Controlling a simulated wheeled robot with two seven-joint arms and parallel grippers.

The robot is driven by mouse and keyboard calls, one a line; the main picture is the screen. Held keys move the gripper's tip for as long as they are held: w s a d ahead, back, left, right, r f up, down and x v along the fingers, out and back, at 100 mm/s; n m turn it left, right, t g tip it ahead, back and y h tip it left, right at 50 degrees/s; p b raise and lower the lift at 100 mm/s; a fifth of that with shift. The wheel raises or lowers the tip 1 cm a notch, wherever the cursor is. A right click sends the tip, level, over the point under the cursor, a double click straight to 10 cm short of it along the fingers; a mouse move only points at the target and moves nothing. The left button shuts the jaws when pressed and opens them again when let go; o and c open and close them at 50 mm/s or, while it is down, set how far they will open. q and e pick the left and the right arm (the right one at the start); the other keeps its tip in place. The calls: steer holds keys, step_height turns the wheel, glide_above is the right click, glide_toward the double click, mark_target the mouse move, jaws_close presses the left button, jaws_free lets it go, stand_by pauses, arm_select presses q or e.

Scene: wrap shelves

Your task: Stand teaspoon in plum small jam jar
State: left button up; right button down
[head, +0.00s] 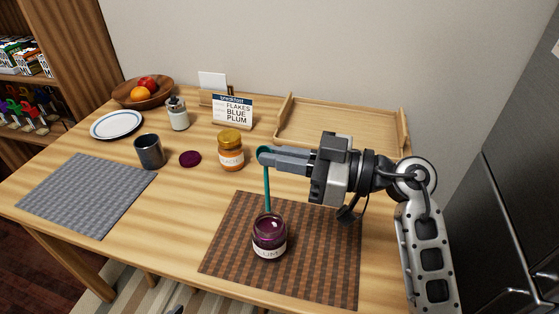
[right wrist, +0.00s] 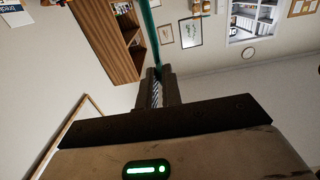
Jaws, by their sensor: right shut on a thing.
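The plum small jam jar (head: 269,238) stands open and upright on the brown checked mat, with dark purple jam inside. My right gripper (head: 264,156) is shut on the teal teaspoon (head: 267,190) near its upper end. The teaspoon hangs nearly upright above the jar, its lower end at the jar's mouth. I cannot tell how far that end is inside. In the right wrist view the teaspoon (right wrist: 149,35) runs up from between the fingers. A dark purple lid (head: 190,159) lies on the table. My left gripper is not in view.
An amber jam jar (head: 230,152) stands behind the mat (head: 312,240), near a breakfast sign (head: 232,112). A wooden tray (head: 340,118) is at the back right. A dark cup (head: 149,152), plate (head: 116,125), fruit bowl (head: 143,94) and grey mat (head: 85,195) are at left.

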arm_select(q)
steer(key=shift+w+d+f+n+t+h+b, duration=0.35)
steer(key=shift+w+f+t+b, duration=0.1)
steer(key=shift+b, duration=1.45)
arm_select(e)
step_height(320, 180, down, 10)
steer(key=shift+r, duration=0.2)
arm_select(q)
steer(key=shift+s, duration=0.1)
arm_select(e)
steer(key=c, duration=1.5)
jaws_free()
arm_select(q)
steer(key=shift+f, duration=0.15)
arm_select(e)
steer(key=v, duration=1.6)
